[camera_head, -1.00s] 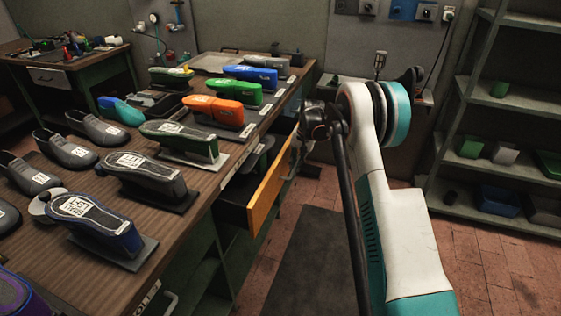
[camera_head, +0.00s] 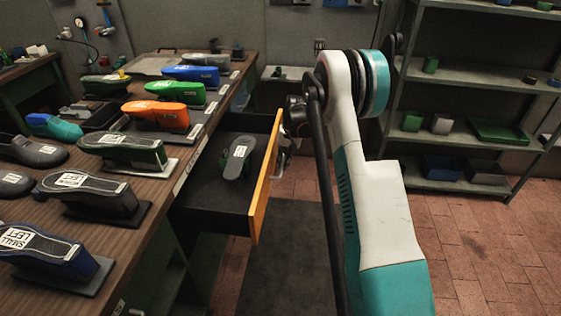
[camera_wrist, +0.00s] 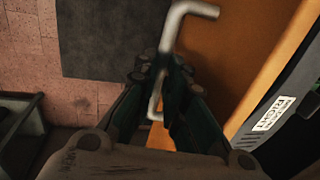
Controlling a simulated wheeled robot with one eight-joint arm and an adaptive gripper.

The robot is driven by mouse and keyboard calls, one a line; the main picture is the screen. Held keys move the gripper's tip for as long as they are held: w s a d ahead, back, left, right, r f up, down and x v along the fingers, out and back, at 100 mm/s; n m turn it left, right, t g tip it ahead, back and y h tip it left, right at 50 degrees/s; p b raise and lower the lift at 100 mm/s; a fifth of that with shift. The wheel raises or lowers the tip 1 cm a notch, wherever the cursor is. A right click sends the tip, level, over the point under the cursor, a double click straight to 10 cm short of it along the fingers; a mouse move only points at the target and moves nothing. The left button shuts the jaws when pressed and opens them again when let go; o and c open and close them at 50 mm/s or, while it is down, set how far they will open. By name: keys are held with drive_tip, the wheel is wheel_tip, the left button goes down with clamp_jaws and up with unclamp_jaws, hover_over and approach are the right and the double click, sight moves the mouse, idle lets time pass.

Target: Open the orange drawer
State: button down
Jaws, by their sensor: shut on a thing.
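The orange drawer (camera_head: 264,190) is pulled out from the workbench, and its dark inside shows in the head view. A grey-green shoe sole form with a white label (camera_head: 239,158) lies in it. In the wrist view the orange drawer front (camera_wrist: 235,60) fills the upper right, with a pale metal bar handle (camera_wrist: 172,32) on it. My gripper (camera_wrist: 165,85) is shut on the handle. In the head view the gripper (camera_head: 292,125) is at the outer side of the drawer front, partly hidden by my arm.
The workbench top (camera_head: 110,185) holds several shoe forms, with orange (camera_head: 157,114), green and blue ones among them. A dark mat (camera_head: 285,260) lies on the tiled floor. A metal shelf (camera_head: 465,160) stands at the right. The floor between is clear.

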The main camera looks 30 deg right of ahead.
drive_tip(key=c, duration=1.7)
unclamp_jaws()
drive_tip(key=shift+o, duration=0.2)
drive_tip(key=shift+r, duration=0.1)
wheel_tip(320, 180, up, 12)
drive_tip(key=s+d, duration=0.1)
drive_tip(key=d, duration=0.1)
drive_tip(key=shift+f, duration=0.2)
drive_tip(key=shift+s, duration=0.15)
drive_tip(key=shift+a, duration=0.1)
